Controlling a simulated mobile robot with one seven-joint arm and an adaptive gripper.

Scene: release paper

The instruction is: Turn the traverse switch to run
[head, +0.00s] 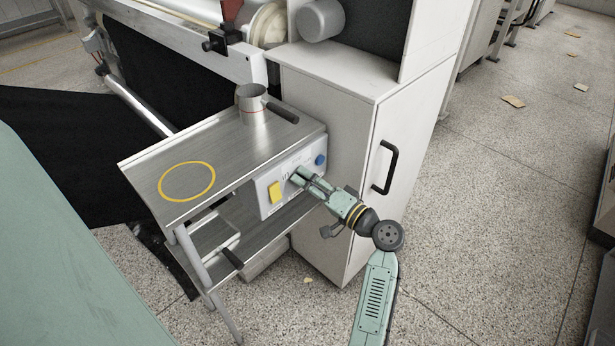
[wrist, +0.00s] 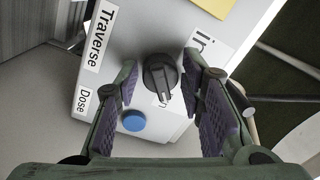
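The traverse switch is a black rotary knob (wrist: 160,76) on a white control box (head: 262,199). The wrist view shows it between my fingers, near the label "Traverse" (wrist: 98,35). Its pointer slants down to the right in that view. Other lettering beside the knob is partly hidden. My gripper (head: 297,176) is at the front of the box, and in the wrist view (wrist: 165,90) its fingers are open on either side of the knob, with gaps on both sides. In the head view my gripper hides the knob.
A blue button (head: 320,160) and a yellow piece (head: 275,192) flank the knob on the box. Above is a steel shelf (head: 215,150) with a metal cup (head: 251,104) and a yellow ring mark (head: 187,181). A white cabinet (head: 345,150) with a black handle stands to the right.

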